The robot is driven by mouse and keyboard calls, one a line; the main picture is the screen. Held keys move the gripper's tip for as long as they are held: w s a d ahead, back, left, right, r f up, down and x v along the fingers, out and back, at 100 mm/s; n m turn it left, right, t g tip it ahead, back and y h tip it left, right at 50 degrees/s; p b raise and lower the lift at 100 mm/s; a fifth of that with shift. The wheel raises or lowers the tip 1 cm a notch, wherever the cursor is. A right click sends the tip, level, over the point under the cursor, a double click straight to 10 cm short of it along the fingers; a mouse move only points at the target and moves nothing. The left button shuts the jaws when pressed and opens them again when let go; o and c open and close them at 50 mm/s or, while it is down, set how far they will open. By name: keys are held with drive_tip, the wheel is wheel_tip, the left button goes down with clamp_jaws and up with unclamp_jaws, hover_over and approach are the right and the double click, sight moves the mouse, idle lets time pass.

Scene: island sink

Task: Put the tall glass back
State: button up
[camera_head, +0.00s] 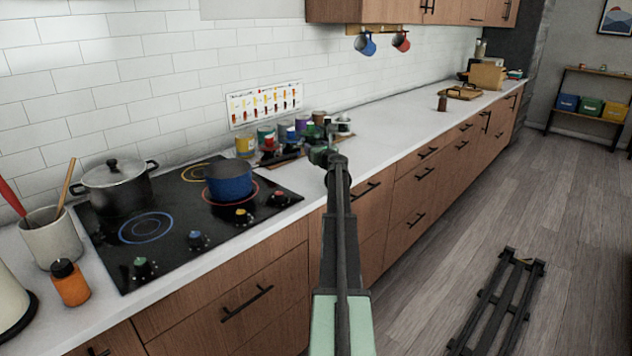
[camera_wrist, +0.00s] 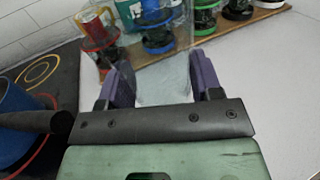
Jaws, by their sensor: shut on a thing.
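The tall glass (camera_wrist: 165,88) is clear and see-through. It shows in the wrist view between the two purple fingers of my gripper (camera_wrist: 161,74), which is shut on it. The glass's lower part looks frosted, and coloured jars show through and beyond its upper part. In the head view my gripper (camera_head: 323,152) is over the counter just right of the stove, in front of the group of jars. I cannot make out the glass clearly there. I cannot tell whether its base touches the counter.
Several coloured jars (camera_head: 292,133) stand on a wooden board behind my gripper. The stove (camera_head: 172,222) at left holds a blue pot (camera_head: 229,182) and a lidded pot (camera_head: 115,185). The counter (camera_head: 395,128) to the right is mostly clear. Two mugs hang above.

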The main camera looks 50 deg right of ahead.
drive_tip(key=shift+f, duration=0.45)
wheel_tip(320, 180, down, 5)
drive_tip(key=b, duration=0.4)
drive_tip(key=shift+r, duration=0.55)
drive_tip(key=shift+f, duration=0.25)
drive_tip(key=o, duration=1)
drive_tip(key=shift+r, duration=0.2)
drive_tip(key=shift+s+a, duration=0.1)
drive_tip(key=shift+s, duration=0.15)
drive_tip(key=v, duration=1.1)
drive_tip(key=shift+s+a, duration=0.1)
drive_tip(key=shift+s, duration=0.15)
